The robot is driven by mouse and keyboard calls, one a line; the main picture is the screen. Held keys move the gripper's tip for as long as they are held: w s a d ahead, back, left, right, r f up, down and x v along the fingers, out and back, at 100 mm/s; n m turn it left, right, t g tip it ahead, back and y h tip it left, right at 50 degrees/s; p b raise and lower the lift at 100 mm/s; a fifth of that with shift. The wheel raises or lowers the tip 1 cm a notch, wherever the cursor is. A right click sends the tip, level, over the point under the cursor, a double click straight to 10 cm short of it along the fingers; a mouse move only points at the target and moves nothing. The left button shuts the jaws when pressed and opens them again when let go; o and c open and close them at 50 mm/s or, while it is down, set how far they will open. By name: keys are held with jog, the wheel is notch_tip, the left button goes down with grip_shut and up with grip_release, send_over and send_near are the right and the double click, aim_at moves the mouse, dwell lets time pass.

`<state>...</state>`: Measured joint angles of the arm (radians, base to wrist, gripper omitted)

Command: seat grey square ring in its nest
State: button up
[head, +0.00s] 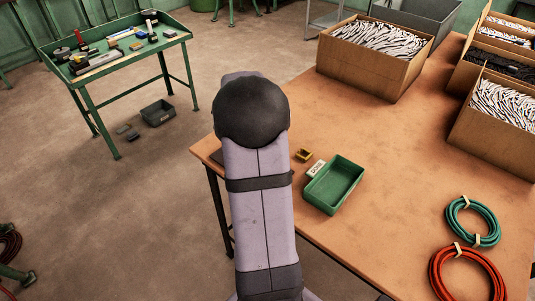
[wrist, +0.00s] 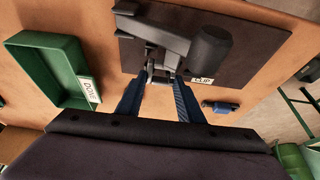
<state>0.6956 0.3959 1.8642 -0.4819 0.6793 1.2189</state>
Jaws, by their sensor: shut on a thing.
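In the wrist view my gripper (wrist: 163,76) shows as two blue fingers reaching to the grey press (wrist: 165,30). The fingertips are closed on a small grey piece (wrist: 161,67), which I take as the grey square ring. Its outline is largely lost against the grey press parts. I cannot tell whether it touches its nest; the nest is not clearly seen. The press has a dark round cylinder (wrist: 210,47) and stands on a dark plate (wrist: 255,45). In the head view my own arm hides the gripper, ring and press.
A blue piece (wrist: 221,107) lies by the CLIP label (wrist: 203,81). Cable coils (head: 473,221) and filled boxes (head: 376,54) stand further right.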

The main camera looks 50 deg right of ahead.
jog(key=shift+f+b, duration=1.1)
jog(key=shift+b, duration=1.35)
dwell(5.0)
jog(key=o, duration=1.1)
jog(key=shift+o, duration=0.2)
jog(key=shift+r, duration=0.1)
